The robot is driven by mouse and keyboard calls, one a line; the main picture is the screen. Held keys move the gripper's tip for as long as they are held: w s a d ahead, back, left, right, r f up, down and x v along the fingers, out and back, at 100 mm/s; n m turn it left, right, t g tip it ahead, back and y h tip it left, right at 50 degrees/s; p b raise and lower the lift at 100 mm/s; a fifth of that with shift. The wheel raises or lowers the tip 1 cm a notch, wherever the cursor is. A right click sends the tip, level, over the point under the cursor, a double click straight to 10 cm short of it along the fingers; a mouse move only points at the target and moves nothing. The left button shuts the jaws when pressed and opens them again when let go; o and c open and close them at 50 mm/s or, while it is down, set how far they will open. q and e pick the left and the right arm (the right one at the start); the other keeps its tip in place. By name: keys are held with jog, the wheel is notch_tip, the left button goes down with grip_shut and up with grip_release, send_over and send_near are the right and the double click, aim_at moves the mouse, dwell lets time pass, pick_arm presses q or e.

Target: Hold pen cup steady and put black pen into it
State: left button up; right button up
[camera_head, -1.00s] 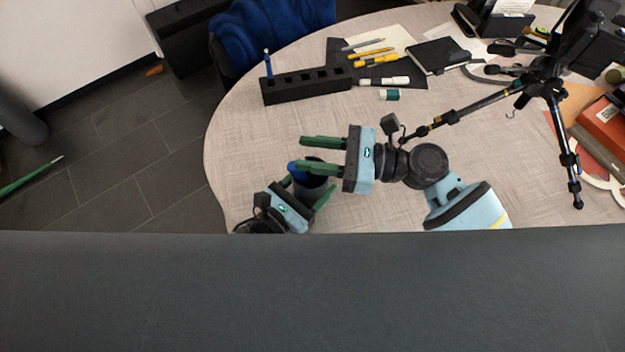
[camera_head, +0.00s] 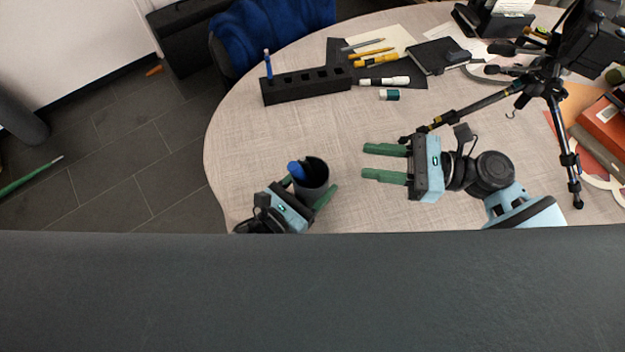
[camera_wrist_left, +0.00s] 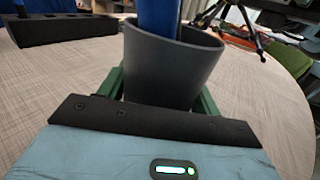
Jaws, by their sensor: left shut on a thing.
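The dark grey pen cup (camera_head: 313,183) stands upright near the front left edge of the table. My left gripper (camera_head: 307,191) is shut around it, with a green finger on each side; the left wrist view also shows the cup (camera_wrist_left: 170,70) between the fingers. A thick blue item (camera_head: 296,170) stands in the cup. In the left wrist view a thin dark stick, which looks like the black pen (camera_wrist_left: 180,22), shows inside the cup beside the blue item. Its lower part is hidden by the wall. My right gripper (camera_head: 366,161) is open and empty, to the right of the cup and apart from it.
A black block with square holes (camera_head: 306,86) holds a blue pen (camera_head: 267,64). Markers (camera_head: 384,81), pencils and a black notebook (camera_head: 438,55) lie behind. A black tripod (camera_head: 545,85) stands on the right. The table between cup and block is clear.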

pick_arm(q)
jog(key=o, duration=1.1)
jog(key=shift+o, duration=0.2)
jog(key=v, duration=1.2)
